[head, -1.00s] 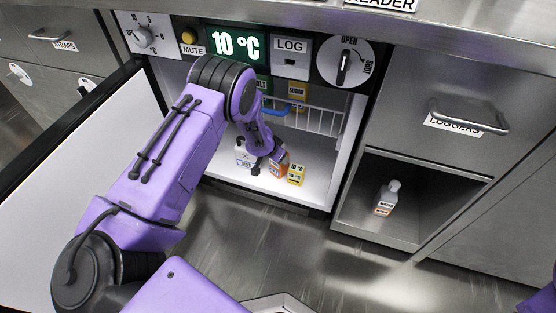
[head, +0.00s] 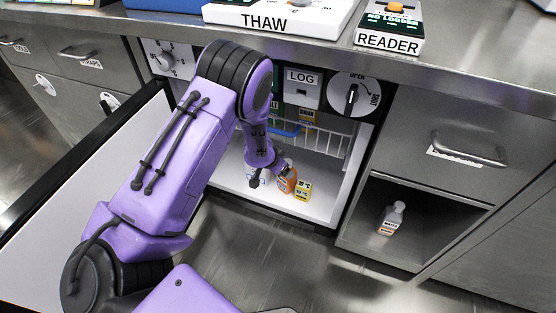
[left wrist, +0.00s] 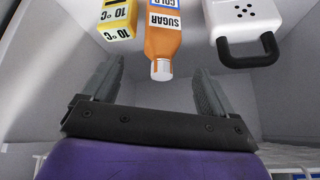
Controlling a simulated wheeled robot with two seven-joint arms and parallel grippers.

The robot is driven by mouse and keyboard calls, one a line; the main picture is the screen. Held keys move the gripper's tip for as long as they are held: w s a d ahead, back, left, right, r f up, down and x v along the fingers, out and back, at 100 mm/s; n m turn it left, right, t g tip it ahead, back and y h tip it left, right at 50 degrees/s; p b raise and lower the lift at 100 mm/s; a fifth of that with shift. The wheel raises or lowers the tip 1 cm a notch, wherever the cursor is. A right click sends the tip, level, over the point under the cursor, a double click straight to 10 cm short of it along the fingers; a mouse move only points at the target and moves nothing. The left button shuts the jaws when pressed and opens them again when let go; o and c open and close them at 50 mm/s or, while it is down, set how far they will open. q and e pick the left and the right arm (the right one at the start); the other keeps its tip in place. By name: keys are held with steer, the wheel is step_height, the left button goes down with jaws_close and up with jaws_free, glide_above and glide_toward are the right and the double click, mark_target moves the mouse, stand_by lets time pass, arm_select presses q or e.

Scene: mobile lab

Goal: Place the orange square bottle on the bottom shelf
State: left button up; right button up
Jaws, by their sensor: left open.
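The orange bottle (head: 288,182) stands on the white floor of the open cooler, beside a yellow 10 °C block (head: 303,190). In the left wrist view the orange bottle (left wrist: 162,38), labelled SUGAR, shows its white cap towards me. My left gripper (head: 271,177) reaches into the cooler at the bottle. In the left wrist view my left gripper (left wrist: 157,72) is open, with the bottle ahead of the gap between its fingers and nothing held. My right gripper is not in view.
A white device with a black handle (left wrist: 243,28) stands beside the bottle. A wire shelf (head: 325,140) is above, with a SUGAR-labelled item (head: 307,116). The open cooler door (head: 95,165) is at left. A grey-white bottle (head: 391,218) stands in the open cubby at right.

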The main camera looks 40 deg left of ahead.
arm_select(q)
steer(key=s+d+f+n+g, duration=0.1)
steer(key=s+d+f+n, duration=0.25)
steer(key=s, duration=0.65)
steer(key=s+d+f+n, duration=0.2)
steer(key=s+d+f, duration=0.2)
steer(key=s, duration=0.5)
steer(key=s+a+n+g+y, duration=0.1)
steer(key=s+n+g+y, duration=0.1)
steer(key=s, duration=1.3)
steer(key=shift+s+a+f+n+y+p, duration=0.15)
steer(key=shift+s+a+n+y+p, duration=0.15)
steer(key=shift+n+y, duration=0.3)
